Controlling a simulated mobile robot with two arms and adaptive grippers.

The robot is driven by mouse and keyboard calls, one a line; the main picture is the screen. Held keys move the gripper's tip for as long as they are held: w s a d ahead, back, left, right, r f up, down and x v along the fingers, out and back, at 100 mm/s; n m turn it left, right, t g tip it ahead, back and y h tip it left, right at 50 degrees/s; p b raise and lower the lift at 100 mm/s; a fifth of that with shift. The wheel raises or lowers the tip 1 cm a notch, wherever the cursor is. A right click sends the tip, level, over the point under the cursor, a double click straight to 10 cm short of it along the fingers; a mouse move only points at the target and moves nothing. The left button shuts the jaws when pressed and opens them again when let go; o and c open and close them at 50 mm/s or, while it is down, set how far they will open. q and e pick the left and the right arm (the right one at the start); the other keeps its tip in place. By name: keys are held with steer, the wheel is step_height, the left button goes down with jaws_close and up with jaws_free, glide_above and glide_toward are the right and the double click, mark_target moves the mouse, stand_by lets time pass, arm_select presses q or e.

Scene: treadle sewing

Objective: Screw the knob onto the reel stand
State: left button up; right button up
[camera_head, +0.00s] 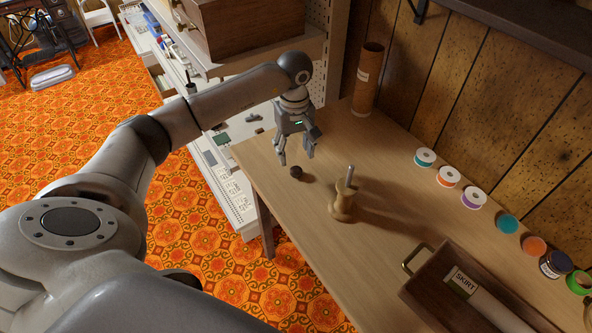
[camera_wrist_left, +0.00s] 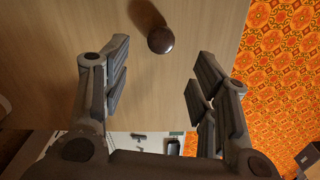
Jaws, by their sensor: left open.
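The knob (camera_head: 296,172) is small, dark and round and lies on the wooden table top (camera_head: 262,150). In the left wrist view the knob (camera_wrist_left: 161,40) sits beyond the fingertips, roughly midway between them. The reel stand (camera_head: 343,202) is a wooden spool-like post with a metal rod on top, standing upright to the right of the knob. My left gripper (camera_head: 296,158) is open and empty, with its fingers pointing down above the table by the knob. It also shows in the left wrist view (camera_wrist_left: 160,62). My right gripper is not in view.
A wooden drawer (camera_head: 425,290) with a brass handle and a SKIRT label lies at the front right. Several thread spools (camera_head: 473,197) line the wall side. A cardboard tube (camera_head: 367,80) stands at the back. The table is clear around the knob.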

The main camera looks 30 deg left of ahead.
mark_target(295, 169)
arm_select(q)
steer(key=shift+s+d+f+p, duration=0.15)
steer(key=shift+f+p, duration=0.15)
steer(key=shift+f, duration=1.25)
steer(key=shift+d+f+p, duration=0.1)
steer(key=shift+f+p, duration=0.2)
steer(key=shift+f, duration=1.2)
steer(key=c, duration=0.8)
